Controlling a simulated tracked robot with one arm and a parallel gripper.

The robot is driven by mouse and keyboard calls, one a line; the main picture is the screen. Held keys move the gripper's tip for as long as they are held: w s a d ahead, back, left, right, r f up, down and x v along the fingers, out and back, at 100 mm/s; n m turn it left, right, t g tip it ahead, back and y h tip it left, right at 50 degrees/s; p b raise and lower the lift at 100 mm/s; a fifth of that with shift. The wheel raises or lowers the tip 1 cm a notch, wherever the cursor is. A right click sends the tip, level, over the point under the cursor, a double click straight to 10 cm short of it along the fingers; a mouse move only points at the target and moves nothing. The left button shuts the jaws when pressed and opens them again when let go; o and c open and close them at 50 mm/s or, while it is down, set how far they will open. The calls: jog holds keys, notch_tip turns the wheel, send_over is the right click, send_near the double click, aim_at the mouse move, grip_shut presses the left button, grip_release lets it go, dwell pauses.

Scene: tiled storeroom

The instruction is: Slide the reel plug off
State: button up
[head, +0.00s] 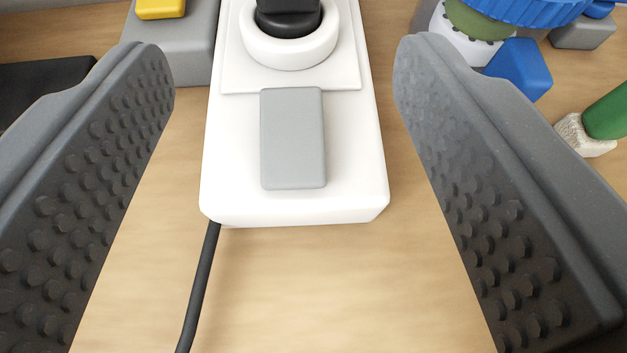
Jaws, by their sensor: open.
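A white power strip (355,190) lies on the wooden table between my gripper's fingers. It has a grey rectangular switch (293,138) on top and a round socket (290,52) behind it. A black plug (287,20) sits in that socket at the top edge of the view; its upper part is cut off. My gripper (285,62) is open, with one studded dark finger on each side of the strip. The fingers hold nothing and appear apart from the strip. I cannot tell whether the black plug is the reel's.
A black cable (200,290) runs from the strip's near left corner. A grey box with a yellow block (160,8) stands at back left, a black object (40,85) at left. Blue, green and grey items (520,68) crowd the right.

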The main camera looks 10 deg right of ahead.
aim_at(279, 19)
jog(key=b+x, duration=0.2)
jog(key=x, duration=1.1)
jog(key=c, duration=1.1)
